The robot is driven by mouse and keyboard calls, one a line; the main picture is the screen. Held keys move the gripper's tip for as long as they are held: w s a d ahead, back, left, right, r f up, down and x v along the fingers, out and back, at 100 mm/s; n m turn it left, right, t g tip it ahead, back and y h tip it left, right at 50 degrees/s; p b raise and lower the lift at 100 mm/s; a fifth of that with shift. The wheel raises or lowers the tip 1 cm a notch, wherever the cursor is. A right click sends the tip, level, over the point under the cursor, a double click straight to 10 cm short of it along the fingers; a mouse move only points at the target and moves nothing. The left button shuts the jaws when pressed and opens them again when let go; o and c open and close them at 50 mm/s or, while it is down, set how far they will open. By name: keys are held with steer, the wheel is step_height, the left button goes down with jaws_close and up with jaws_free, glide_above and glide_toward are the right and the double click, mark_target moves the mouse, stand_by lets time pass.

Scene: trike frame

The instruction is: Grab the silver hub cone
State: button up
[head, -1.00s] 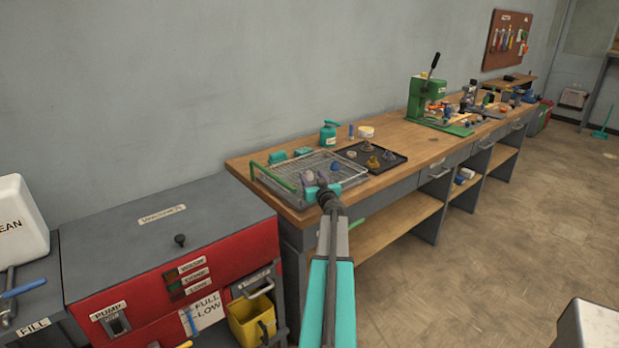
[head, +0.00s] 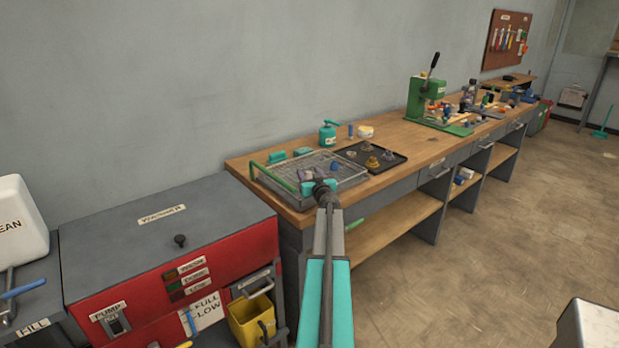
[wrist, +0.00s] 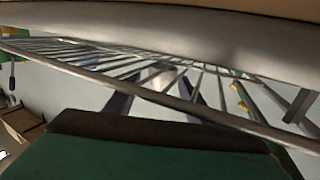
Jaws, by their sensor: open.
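My gripper (head: 318,183) is at the front part of the wire rack (head: 270,186) in the head view, teal-bodied, with its fingers mostly hidden behind its own body. In the wrist view the two dark fingers of my gripper (wrist: 158,98) stand apart, with rack bars across the picture. A small pale silvery shape (wrist: 162,76) shows between and beyond them; it may be the silver hub cone, but blur and bars keep me from telling. I see no grip on anything.
A black tray (head: 398,163) right of the rack holds several small parts, gold and greyish among them. A teal pump bottle (head: 328,134) and white tub (head: 366,132) stand behind. The red-fronted washer cabinet (head: 240,246) is at left. Bare bench (head: 405,140) lies right of the tray.

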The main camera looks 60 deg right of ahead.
mark_target(309, 172)
steer(key=c, duration=1.2)
steer(key=shift+r, duration=0.8)
step_height(309, 172, up, 2)
steer(key=shift+r+p, duration=0.2)
steer(key=shift+p, duration=0.4)
steer(key=v, duration=0.5)
steer(key=d+v, duration=0.1)
steer(key=v, duration=0.4)
steer(key=s+v, duration=0.1)
steer(key=v, duration=0.5)
steer(key=shift+d+r, duration=0.1)
steer(key=shift+d, duration=0.1)
